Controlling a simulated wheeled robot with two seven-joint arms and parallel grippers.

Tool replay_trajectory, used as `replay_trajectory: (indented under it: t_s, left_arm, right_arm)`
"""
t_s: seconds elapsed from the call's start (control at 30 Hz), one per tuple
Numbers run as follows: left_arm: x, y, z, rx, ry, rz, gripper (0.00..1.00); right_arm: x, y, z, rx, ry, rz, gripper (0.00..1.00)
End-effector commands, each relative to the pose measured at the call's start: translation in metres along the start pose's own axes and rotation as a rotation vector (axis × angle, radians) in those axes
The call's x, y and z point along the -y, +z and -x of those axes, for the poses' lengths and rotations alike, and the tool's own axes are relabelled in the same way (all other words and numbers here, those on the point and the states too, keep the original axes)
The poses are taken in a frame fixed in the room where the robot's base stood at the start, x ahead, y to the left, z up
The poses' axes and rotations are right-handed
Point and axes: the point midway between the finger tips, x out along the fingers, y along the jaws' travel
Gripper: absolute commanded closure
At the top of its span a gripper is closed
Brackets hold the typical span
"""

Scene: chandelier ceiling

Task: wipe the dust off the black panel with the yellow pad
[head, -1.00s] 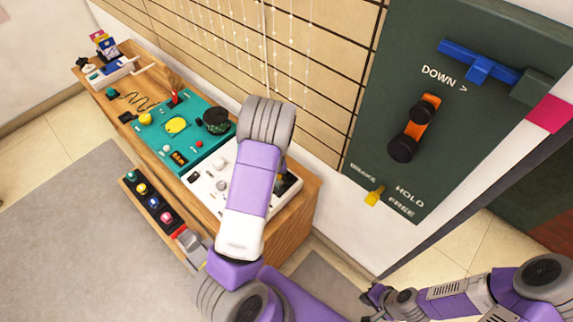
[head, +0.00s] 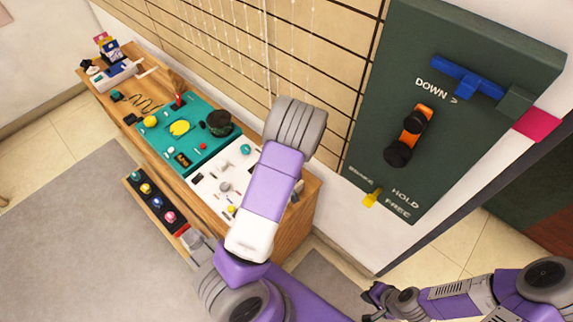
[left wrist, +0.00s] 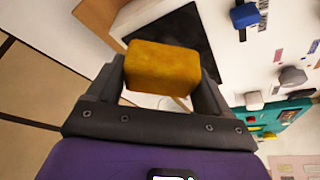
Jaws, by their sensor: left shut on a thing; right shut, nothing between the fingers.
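The yellow pad (left wrist: 163,68) sits between the fingers of my left gripper (left wrist: 165,85) in the left wrist view. The black panel (left wrist: 190,42) is a dark, flat sheet with a light border behind the pad. The pad covers part of it in this view, and I cannot tell whether they touch. I cannot make out dust on the panel. In the head view my left arm hides the left gripper, the pad and the black panel. My right gripper (head: 374,302) is shut and empty at the lower right, far from the panel.
A wooden bench (head: 296,212) against the wall carries a white board (head: 208,188) and a teal board (head: 155,140) with several small parts. A low tray with coloured buttons (head: 140,188) lies in front. A green lever panel (head: 475,130) is on the right.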

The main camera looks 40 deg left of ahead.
Motion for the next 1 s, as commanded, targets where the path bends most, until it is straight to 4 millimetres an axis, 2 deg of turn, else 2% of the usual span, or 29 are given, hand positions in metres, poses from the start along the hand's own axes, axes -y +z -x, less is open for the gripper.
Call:
replay_trajectory:
  t_s: [0.03, 0.47, 1.0]
  left_arm:
    - [0.0, -0.004, 0.008, -0.001, 0.001, 0.0, 0.53]
    - [-0.002, -0.017, 0.041, -0.002, 0.002, -0.004, 0.53]
    - [-0.002, -0.018, 0.042, -0.002, 0.002, -0.003, 0.53]
  right_arm:
    - [0.003, 0.0, 0.007, 0.0, 0.0, 0.0, 1.0]
    - [0.013, 0.002, 0.036, 0.0, 0.0, 0.0, 1.0]
    - [0.014, 0.002, 0.036, 0.0, 0.0, 0.0, 1.0]
